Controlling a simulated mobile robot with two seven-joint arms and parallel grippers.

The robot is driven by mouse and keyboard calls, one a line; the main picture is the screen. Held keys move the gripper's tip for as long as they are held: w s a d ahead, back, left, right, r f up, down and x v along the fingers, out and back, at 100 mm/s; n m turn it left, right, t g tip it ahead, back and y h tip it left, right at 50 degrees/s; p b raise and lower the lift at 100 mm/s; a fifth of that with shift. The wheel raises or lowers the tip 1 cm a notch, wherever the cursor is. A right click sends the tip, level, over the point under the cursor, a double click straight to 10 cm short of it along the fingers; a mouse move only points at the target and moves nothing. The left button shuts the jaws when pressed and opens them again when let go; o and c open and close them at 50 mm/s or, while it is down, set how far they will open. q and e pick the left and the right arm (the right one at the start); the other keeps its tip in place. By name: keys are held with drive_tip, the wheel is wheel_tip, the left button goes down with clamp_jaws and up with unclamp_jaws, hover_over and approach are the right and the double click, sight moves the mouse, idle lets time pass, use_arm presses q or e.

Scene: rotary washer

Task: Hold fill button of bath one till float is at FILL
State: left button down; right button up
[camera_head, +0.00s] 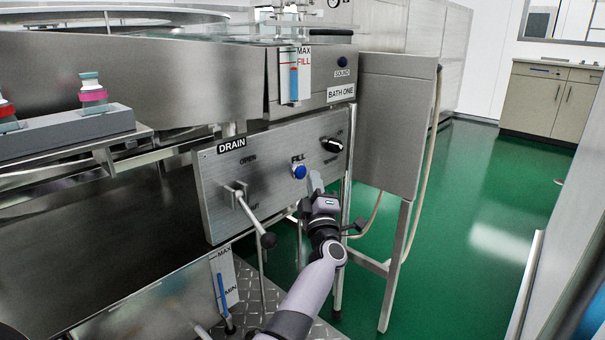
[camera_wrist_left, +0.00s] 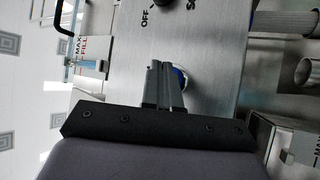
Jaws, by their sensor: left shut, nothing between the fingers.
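The blue FILL button (camera_head: 299,171) is on the steel control panel (camera_head: 225,190) below the BATH ONE label (camera_head: 341,92). My left gripper (camera_head: 314,182) is shut and empty, its fingertips just right of and below the button in the head view. In the wrist view the shut fingers (camera_wrist_left: 162,82) partly cover the blue button (camera_wrist_left: 181,78); I cannot tell whether they touch it. The blue float (camera_head: 294,85) stands in the upper gauge, its top just below the FILL mark (camera_head: 299,61). My right gripper is out of view.
The drain lever (camera_head: 250,215) juts out left of the button. A black knob (camera_head: 332,144) is at its upper right, and also shows in the wrist view (camera_wrist_left: 162,2). A lower gauge (camera_head: 223,285) is at bottom left. Green floor (camera_head: 460,220) is open at right.

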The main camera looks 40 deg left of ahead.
use_arm(q)
drive_tip(key=d+p, duration=0.1)
drive_tip(key=d, duration=0.4)
drive_tip(key=shift+s, duration=0.15)
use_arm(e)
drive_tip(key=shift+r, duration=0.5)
